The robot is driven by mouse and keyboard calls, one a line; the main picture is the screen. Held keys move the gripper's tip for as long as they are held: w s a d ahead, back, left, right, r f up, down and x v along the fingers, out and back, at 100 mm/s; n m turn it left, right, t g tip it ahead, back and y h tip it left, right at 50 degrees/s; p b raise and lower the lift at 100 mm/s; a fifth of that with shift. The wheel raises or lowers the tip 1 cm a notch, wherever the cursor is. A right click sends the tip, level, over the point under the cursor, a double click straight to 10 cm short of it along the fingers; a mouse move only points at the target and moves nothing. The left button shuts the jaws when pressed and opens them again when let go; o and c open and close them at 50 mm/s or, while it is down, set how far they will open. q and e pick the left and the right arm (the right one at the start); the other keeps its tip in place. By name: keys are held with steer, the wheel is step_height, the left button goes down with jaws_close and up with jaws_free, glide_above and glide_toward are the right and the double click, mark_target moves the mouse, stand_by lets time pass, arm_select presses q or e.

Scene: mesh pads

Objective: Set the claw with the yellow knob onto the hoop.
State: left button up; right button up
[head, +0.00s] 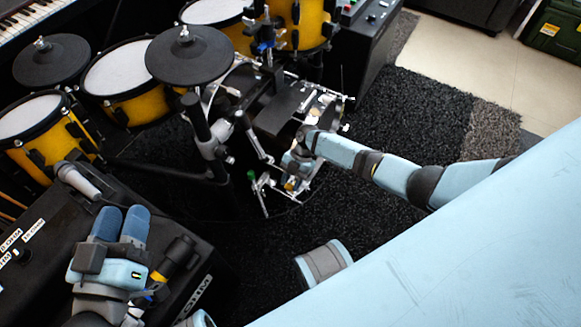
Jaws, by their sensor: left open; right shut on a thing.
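My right gripper (296,160) reaches in from the right to the pedal hardware below the drum kit. It is shut on a small metal piece with a yellowish spot, which looks like the claw with the yellow knob (290,186). The claw is mostly hidden by the gripper and too small to make out its tilt. I cannot clearly pick out the hoop among the metal parts there, nor tell whether the claw touches it. A green knob (251,175) on a metal part stands just to the left. My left gripper (121,218) is open and empty above the black case.
Yellow drums (135,105) and black pads (186,55) on stands fill the upper left. A black case (60,225) at lower left bears a microphone (78,180) and a black object with a yellow band (176,257). Dark carpet (420,110) is clear at right.

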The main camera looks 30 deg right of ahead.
arm_select(q)
steer(key=shift+d+f+g+b, duration=0.1)
steer(key=shift+f+g+b, duration=0.5)
steer(key=shift+f, duration=0.85)
arm_select(e)
steer(key=shift+s+d+f+g+y, duration=0.1)
steer(key=shift+s+d+g+y, duration=0.3)
steer(key=shift+g+y, duration=0.15)
steer(key=o, duration=0.8)
arm_select(q)
steer(key=shift+s, duration=0.1)
arm_select(e)
steer(key=shift+w, duration=0.1)
steer(key=shift+w+a+r, duration=0.1)
steer(key=shift+w+r, duration=0.05)
steer(key=shift+r, duration=0.05)
arm_select(q)
steer(key=r+t+p, duration=0.1)
steer(key=r, duration=0.1)
steer(key=r+t+p, duration=0.1)
steer(key=r+p, duration=0.1)
steer(key=r, duration=0.1)
steer(key=shift+a, duration=0.2)
arm_select(e)
steer(key=v, duration=1.3)
steer(key=shift+d+r, duration=0.25)
steer(key=shift+d, duration=0.15)
arm_select(q)
steer(key=shift+f, duration=0.1)
